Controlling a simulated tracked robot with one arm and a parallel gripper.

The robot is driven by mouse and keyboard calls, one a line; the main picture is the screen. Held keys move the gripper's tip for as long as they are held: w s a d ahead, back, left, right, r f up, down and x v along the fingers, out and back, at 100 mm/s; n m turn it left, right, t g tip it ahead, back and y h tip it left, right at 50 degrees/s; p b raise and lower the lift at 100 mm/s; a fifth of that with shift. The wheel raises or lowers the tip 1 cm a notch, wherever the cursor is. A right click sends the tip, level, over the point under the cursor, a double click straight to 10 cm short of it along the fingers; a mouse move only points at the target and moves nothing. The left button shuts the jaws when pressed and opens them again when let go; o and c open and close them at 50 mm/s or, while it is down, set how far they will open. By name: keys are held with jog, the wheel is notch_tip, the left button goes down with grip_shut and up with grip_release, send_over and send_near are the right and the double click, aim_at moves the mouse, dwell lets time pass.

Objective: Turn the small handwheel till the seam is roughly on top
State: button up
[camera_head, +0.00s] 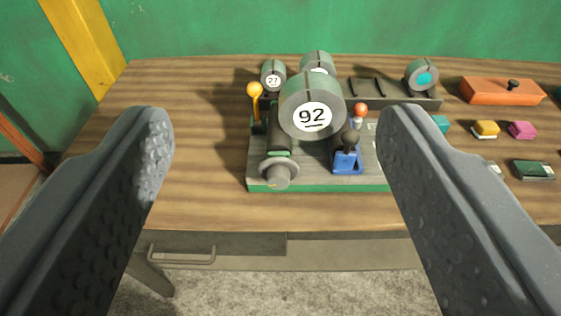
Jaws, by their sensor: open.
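My gripper (278,115) is open and empty, its two dark fingers wide apart at left and right, well short of the bench fixture. Between them stands a fixture on a grey-green base plate (320,184). A small grey wheel with a protruding hub (279,174) sits at its front left; no seam is clear on it. Behind it is a large grey-green drum marked 92 (312,108), with a dark line near its top. A smaller drum marked 27 (273,77) stands behind left, also with a dark line near its top. I cannot tell surely which is the small handwheel.
A yellow-knobbed lever (255,100) stands left of the 92 drum. A blue block with a dark knob (347,155) and a red-knobbed lever (360,114) stand right. Another drum (317,62) is behind. The wooden bench (200,170) is clear at left.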

jog(key=w+f+b, duration=0.2)
jog(key=w+f, duration=0.2)
jog(key=f, duration=0.6)
jog(key=w+f+b, duration=0.1)
jog(key=w+f, duration=0.3)
jog(key=f, duration=0.6)
jog(key=m+t+b, duration=0.2)
jog(key=b, duration=0.1)
send_near(279, 184)
jog(key=w+b, duration=0.1)
jog(key=w, duration=0.1)
jog(key=w+b, duration=0.1)
jog(key=w, duration=0.2)
jog(key=w+b, duration=0.1)
jog(key=w, duration=0.1)
jog(key=shift+w+a+f, duration=0.2)
jog(key=shift+w+a, duration=0.05)
jog(key=shift+w, duration=0.05)
jog(key=shift+w+r, duration=0.15)
jog(key=shift+w, duration=0.45)
jog(key=shift+h, duration=0.3)
jog(key=c, duration=1)
